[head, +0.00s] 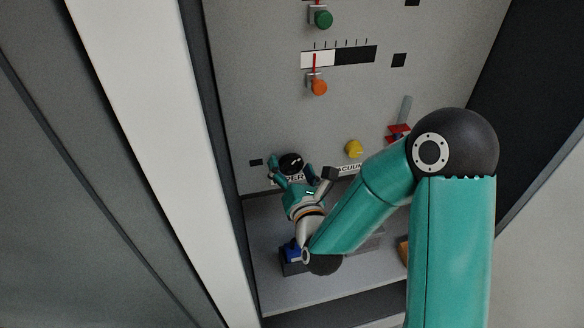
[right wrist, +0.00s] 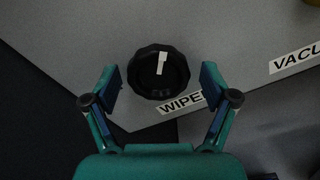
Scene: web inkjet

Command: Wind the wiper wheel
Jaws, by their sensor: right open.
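The wiper wheel (right wrist: 160,72) is a round black knob with a white pointer mark, on the grey panel above a label (right wrist: 183,102) that reads "WIPE" before it is cut off. In the head view the wheel (head: 291,163) shows at the panel's lower left, partly behind my right gripper. My right gripper (right wrist: 160,84) is open, with one finger on each side of the wheel. Gaps show between the fingers and the wheel, so it is not gripped. The right gripper also shows in the head view (head: 292,176). My left gripper is in neither view.
A yellow knob (head: 354,148) sits right of the wheel, near a "VACUUM" label (head: 349,169). Higher up are an orange knob (head: 319,87), a green knob (head: 323,19) and a black-and-white scale (head: 340,56). A red part (head: 398,131) is at right. A shelf (head: 335,295) lies below.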

